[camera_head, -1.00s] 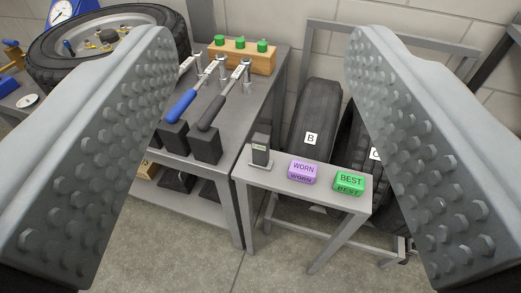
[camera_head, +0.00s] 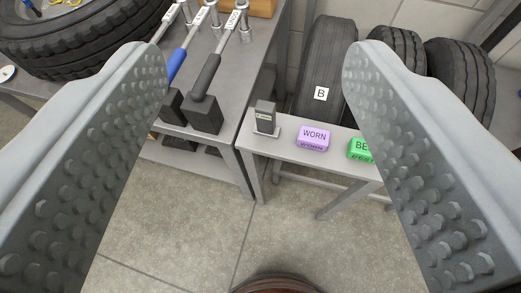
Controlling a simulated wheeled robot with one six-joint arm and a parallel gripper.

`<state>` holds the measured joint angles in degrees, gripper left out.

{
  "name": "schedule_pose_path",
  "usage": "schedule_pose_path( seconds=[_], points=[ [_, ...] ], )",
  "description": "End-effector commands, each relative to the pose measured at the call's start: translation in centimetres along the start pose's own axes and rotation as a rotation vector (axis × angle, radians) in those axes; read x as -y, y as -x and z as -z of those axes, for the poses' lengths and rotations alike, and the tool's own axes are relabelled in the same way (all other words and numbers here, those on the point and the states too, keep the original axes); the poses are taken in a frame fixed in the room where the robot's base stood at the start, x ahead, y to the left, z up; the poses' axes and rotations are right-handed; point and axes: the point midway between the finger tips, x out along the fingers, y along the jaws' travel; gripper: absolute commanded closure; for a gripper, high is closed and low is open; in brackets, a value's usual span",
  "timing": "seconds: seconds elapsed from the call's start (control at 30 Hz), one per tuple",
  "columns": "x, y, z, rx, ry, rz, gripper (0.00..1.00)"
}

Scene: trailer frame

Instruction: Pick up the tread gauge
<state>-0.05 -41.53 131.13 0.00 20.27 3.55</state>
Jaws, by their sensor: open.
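The tread gauge (camera_head: 265,117) is a small dark grey upright block with a light label and a flat pale foot. It stands at the left end of a small grey side table (camera_head: 288,145), near the middle of the view. My gripper (camera_head: 256,55) is wide open and empty. Its two studded grey fingers frame the view at left and right. The gauge shows in the gap between them, farther off and not touched.
A purple WORN block (camera_head: 313,138) and a green BEST block (camera_head: 361,149) sit right of the gauge. Tyre B (camera_head: 326,60) and other tyres stand behind. A workbench (camera_head: 243,85) with torque wrenches is at left. A brown rounded thing (camera_head: 277,285) shows at the bottom edge.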

Motion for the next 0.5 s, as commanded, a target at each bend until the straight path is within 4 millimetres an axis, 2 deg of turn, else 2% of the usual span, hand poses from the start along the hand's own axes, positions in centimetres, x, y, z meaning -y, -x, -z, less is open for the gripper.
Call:
schedule_pose_path(
  seconds=[0.1,0.5],
  points=[
    [0.0,-3.0,-0.3,0.119,-0.023,-0.008,0.42],
    [-0.1,-11.8,-2.3,0.513,-0.104,-0.058,0.42]
  ],
)
